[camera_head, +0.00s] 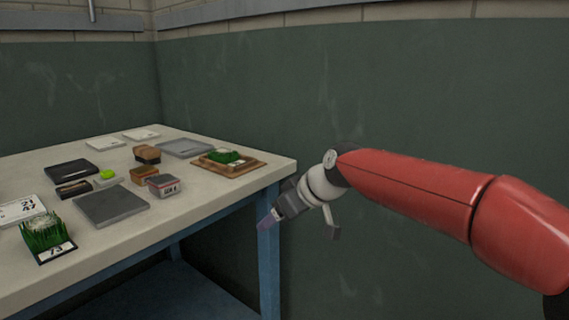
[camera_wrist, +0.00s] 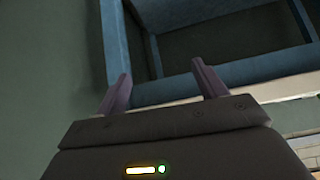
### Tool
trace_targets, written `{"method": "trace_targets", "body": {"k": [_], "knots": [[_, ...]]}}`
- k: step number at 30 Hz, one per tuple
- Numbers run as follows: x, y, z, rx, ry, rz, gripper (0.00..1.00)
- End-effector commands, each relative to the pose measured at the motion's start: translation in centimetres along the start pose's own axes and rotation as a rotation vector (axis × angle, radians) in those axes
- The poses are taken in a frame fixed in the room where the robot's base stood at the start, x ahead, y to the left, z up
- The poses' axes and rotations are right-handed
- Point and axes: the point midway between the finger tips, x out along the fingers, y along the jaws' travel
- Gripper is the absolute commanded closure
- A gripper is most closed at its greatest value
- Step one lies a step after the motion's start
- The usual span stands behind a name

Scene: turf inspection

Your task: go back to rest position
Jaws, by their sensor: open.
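My gripper (camera_head: 268,222) hangs off the right end of the table, beside the blue table leg and below the level of the tabletop. My red arm reaches to it from the right. In the wrist view my gripper (camera_wrist: 160,88) has its two purple fingers apart with nothing between them. Behind the fingers is the blue table frame (camera_wrist: 225,72). In the head view the gripper is small, and its fingertips partly overlap the leg.
The table (camera_head: 225,200) carries a turf sample labelled 73 (camera_head: 45,235), another turf piece on a wooden board (camera_head: 232,168), grey plates (camera_head: 110,206), a dark case (camera_head: 70,168) and small boxes (camera_head: 163,185). A green wall (camera_head: 400,100) stands behind. The right side shows no objects.

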Motion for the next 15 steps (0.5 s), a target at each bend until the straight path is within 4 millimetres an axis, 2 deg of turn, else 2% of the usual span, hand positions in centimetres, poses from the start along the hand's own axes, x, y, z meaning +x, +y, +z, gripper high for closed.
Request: {"method": "trace_targets", "body": {"k": [1,3,5,7,11,15], "knots": [[1.7,-1.1,1.6,0.001,-0.075,0.021,0.29],[3.3,-2.0,4.4,0.020,-0.178,0.065,0.29],[4.1,-2.8,7.0,0.042,-0.267,0.120,0.29],[3.8,-3.4,10.1,0.078,-0.356,0.200,0.29],[0.7,-4.3,14.9,0.170,-0.448,0.358,0.29],[-4.5,-5.7,19.2,0.301,-0.443,0.502,0.29]]}}
